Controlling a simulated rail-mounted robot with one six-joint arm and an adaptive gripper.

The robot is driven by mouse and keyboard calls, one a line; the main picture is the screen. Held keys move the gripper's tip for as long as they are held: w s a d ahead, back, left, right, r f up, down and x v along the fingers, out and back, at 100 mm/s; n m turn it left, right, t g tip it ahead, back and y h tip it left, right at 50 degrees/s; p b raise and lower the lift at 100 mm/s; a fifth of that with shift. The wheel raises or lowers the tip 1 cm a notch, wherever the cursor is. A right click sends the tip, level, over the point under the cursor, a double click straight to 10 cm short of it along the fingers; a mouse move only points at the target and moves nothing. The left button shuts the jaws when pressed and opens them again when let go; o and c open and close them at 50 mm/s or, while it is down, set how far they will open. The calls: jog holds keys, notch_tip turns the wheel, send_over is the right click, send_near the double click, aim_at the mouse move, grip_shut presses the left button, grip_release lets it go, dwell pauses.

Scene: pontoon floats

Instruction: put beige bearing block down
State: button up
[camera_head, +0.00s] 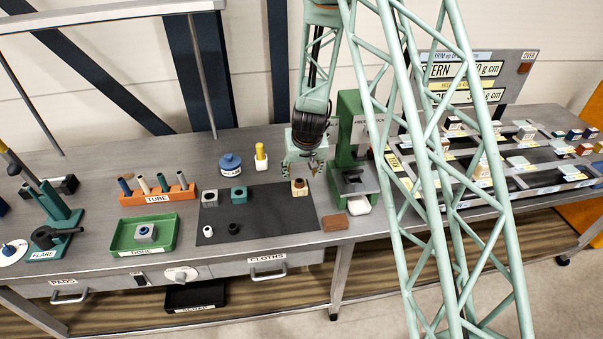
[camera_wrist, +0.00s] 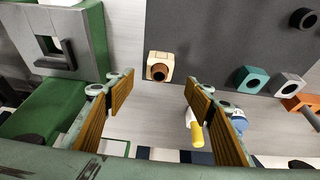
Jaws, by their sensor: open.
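The beige bearing block (camera_head: 299,187) stands on the dark mat (camera_head: 260,225), near the mat's back right corner. In the wrist view the beige bearing block (camera_wrist: 160,66) shows a brown ring or bore and sits at the mat's edge. My gripper (camera_head: 312,167) is just behind and to the right of the block in the head view. In the wrist view my gripper (camera_wrist: 160,85) is open, its brown-padded fingers spread wide with nothing between them. The block lies beyond the fingertips, apart from both.
A grey block (camera_head: 183,199) and a teal block (camera_head: 238,194) stand on the mat, with small white and black rings in front. The green press (camera_head: 352,150) stands close right of my gripper. A yellow-topped bottle (camera_head: 261,156) and blue container (camera_head: 231,164) stand behind. The mat's front right is clear.

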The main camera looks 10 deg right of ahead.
jog(key=shift+r, duration=0.1)
dwell(0.3)
jog(key=s+a+r, duration=0.1)
jog(key=s+r, duration=0.5)
jog(key=r, duration=0.4)
jog(key=s+a+r+y, duration=0.1)
jog(key=s+r, duration=0.6)
jog(key=r, duration=0.4)
jog(key=s+a+r, duration=0.1)
jog(key=s+r, duration=0.5)
jog(key=r, duration=0.4)
jog(key=s+d+r, duration=0.1)
jog(key=s+r, duration=0.2)
jog(key=s, duration=0.8)
jog(key=s+d+r, duration=0.1)
jog(key=s+r, duration=0.3)
jog(key=s, duration=0.8)
jog(key=s+d+r, duration=0.1)
jog(key=s+r, duration=0.3)
jog(key=s, duration=0.7)
jog(key=shift+s+n+g+h, duration=0.25)
jog(key=shift+n+g+h, duration=0.05)
jog(key=shift+n, duration=0.1)
jog(key=shift+d+r, duration=0.1)
notch_tip(320, 180, down, 16)
jog(key=b, duration=1.6)
